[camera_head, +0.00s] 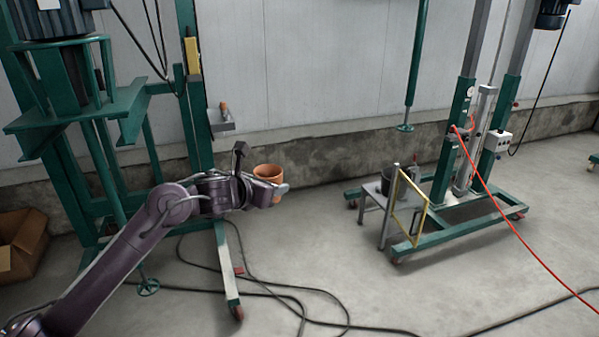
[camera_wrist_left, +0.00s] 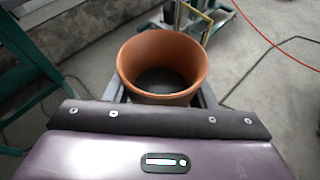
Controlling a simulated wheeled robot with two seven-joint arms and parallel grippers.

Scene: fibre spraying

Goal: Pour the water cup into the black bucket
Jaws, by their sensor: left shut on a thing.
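My left gripper (camera_head: 279,190) is shut on an orange-brown cup (camera_head: 268,173), held upright in the air left of the middle of the head view. In the left wrist view the cup (camera_wrist_left: 162,62) stands mouth-up between the fingers, its inside dark at the bottom; I cannot tell whether that is water. The black bucket (camera_head: 389,180) stands on a small grey stand at the green machine on the right, well apart from the cup. My right gripper is in neither view.
A yellow frame (camera_head: 409,208) stands in front of the grey stand (camera_head: 371,190). A green machine frame (camera_head: 190,120) is close behind my left arm. Black cables (camera_head: 300,292) lie on the floor, and a red hose (camera_head: 515,232) crosses the right side. A cardboard box (camera_head: 20,245) is at far left.

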